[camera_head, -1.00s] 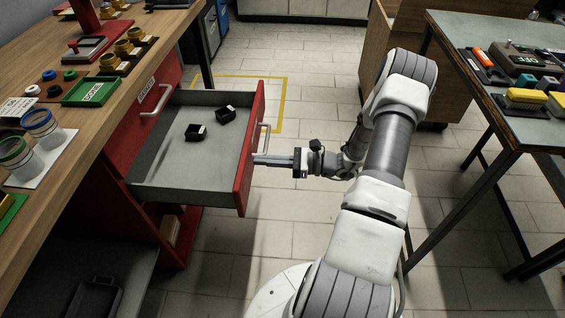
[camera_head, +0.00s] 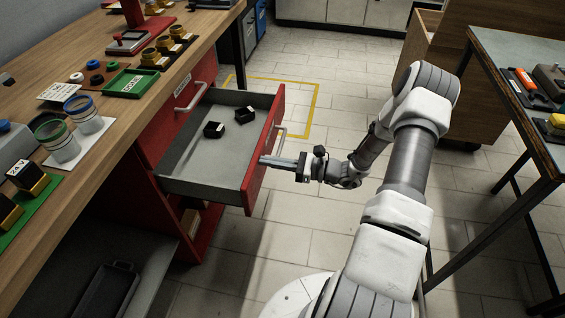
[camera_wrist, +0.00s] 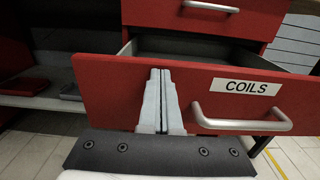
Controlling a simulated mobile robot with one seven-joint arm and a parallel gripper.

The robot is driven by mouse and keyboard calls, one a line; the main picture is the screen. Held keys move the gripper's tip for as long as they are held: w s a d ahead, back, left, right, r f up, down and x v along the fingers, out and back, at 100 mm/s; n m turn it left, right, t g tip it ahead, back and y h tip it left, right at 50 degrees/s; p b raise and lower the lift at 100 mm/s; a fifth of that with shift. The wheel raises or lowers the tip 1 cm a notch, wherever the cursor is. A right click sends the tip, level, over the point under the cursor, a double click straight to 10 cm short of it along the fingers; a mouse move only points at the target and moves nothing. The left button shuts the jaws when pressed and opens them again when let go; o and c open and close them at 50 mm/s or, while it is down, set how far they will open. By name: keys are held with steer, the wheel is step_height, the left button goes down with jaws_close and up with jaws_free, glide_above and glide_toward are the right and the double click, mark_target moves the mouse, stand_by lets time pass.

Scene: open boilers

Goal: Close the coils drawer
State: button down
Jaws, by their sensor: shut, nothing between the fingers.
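The coils drawer (camera_head: 190,182) is pulled out of the red cabinet under the wooden workbench. Its red front has a grey handle (camera_wrist: 240,122) and a white "COILS" label (camera_wrist: 246,86) in the wrist view. Two small black parts lie inside it. My gripper (camera_head: 265,160) is shut and empty, its fingers pointing at the drawer front. In the wrist view the fingertips (camera_wrist: 160,75) overlap the front left of the handle, near its upper edge. I cannot tell whether they touch it.
The wooden workbench (camera_head: 120,150) with jars, trays and parts runs along the left. A dark-topped table (camera_head: 510,60) stands at the right. A wooden cabinet (camera_head: 480,80) stands at the back right. Tiled floor lies open between them.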

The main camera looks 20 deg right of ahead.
steer(key=x, duration=2.5)
steer(key=shift+d+f+b, duration=0.1)
steer(key=shift+b, duration=0.3)
steer(key=shift+w+a, duration=0.35)
steer(key=shift+a, duration=0.2)
steer(key=shift+w+a+r, duration=0.15)
steer(key=shift+r, duration=0.05)
